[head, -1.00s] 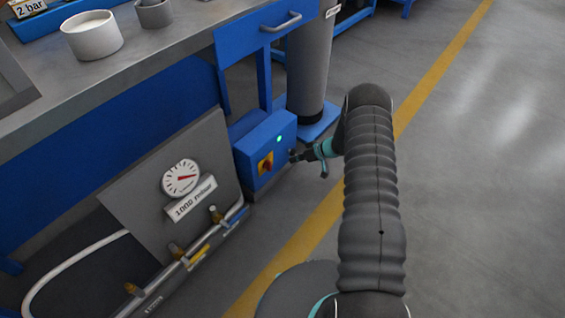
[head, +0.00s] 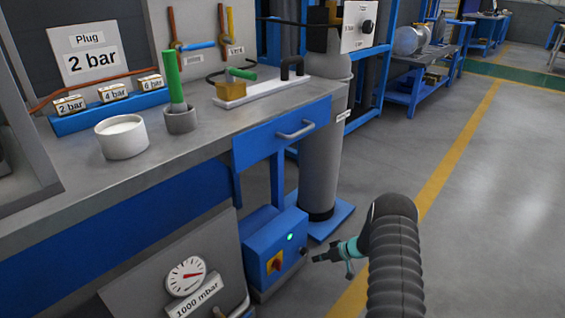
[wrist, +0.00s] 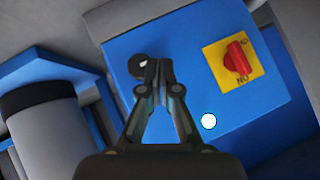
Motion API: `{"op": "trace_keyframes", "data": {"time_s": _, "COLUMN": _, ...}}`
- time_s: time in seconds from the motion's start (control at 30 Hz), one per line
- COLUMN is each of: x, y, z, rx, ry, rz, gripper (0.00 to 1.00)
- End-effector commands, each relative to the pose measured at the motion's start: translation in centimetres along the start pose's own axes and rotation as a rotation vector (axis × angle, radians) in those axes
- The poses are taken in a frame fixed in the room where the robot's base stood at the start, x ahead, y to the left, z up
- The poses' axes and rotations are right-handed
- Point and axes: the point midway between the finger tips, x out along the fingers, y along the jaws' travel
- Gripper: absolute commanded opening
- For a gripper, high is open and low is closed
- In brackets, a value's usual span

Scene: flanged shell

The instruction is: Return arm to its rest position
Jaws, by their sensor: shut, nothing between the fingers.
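My gripper (head: 318,259) is at the lower right of the head view, at the end of my dark ribbed arm. It points left toward a blue switch box (head: 277,248) under the workbench. In the wrist view the two fingers (wrist: 158,70) are closed together with nothing between them. Behind their tips is a round black knob or button (wrist: 139,62) on the box face; whether they touch it I cannot tell there, but the head view shows a small gap. The box carries a red rotary switch on a yellow plate (wrist: 235,62) and a lit green-white lamp (wrist: 209,121).
A grey cylinder (head: 322,180) stands on a blue base behind the box. The workbench (head: 200,150) holds a white cup (head: 122,137), labelled plugs and tools. A gauge (head: 187,276) sits below at left. The floor to the right (head: 480,220) is clear.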

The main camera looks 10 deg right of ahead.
Motion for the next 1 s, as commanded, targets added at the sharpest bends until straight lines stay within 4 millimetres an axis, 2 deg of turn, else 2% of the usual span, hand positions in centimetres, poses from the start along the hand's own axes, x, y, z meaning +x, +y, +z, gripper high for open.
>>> {"op": "trace_keyframes", "data": {"time_s": 0.1, "x": 0.0, "y": 0.6, "z": 0.3, "rx": -0.058, "ry": -0.012, "rz": 0.025, "gripper": 0.0}}
{"op": "trace_keyframes", "data": {"time_s": 0.23, "x": -0.2, "y": 3.5, "z": 1.0, "rx": -0.121, "ry": -0.042, "rz": 0.166, "gripper": 0.0}}
{"op": "trace_keyframes", "data": {"time_s": 0.37, "x": -0.6, "y": 5.9, "z": 3.8, "rx": -0.105, "ry": -0.102, "rz": 0.321, "gripper": 0.0}}
{"op": "trace_keyframes", "data": {"time_s": 0.47, "x": -2.2, "y": 7.1, "z": 5.2, "rx": -0.079, "ry": -0.158, "rz": 0.435, "gripper": 0.0}}
{"op": "trace_keyframes", "data": {"time_s": 0.6, "x": -6.3, "y": 7.8, "z": 5.4, "rx": -0.037, "ry": -0.248, "rz": 0.592, "gripper": 0.0}}
{"op": "trace_keyframes", "data": {"time_s": 0.73, "x": -10.8, "y": 7.0, "z": 4.6, "rx": 0.012, "ry": -0.335, "rz": 0.715, "gripper": 0.0}}
{"op": "trace_keyframes", "data": {"time_s": 0.87, "x": -15.4, "y": 4.8, "z": 3.4, "rx": 0.071, "ry": -0.418, "rz": 0.809, "gripper": 0.0}}
{"op": "trace_keyframes", "data": {"time_s": 1.0, "x": -20.1, "y": 1.2, "z": 2.0, "rx": 0.143, "ry": -0.495, "rz": 0.875, "gripper": 0.0}}
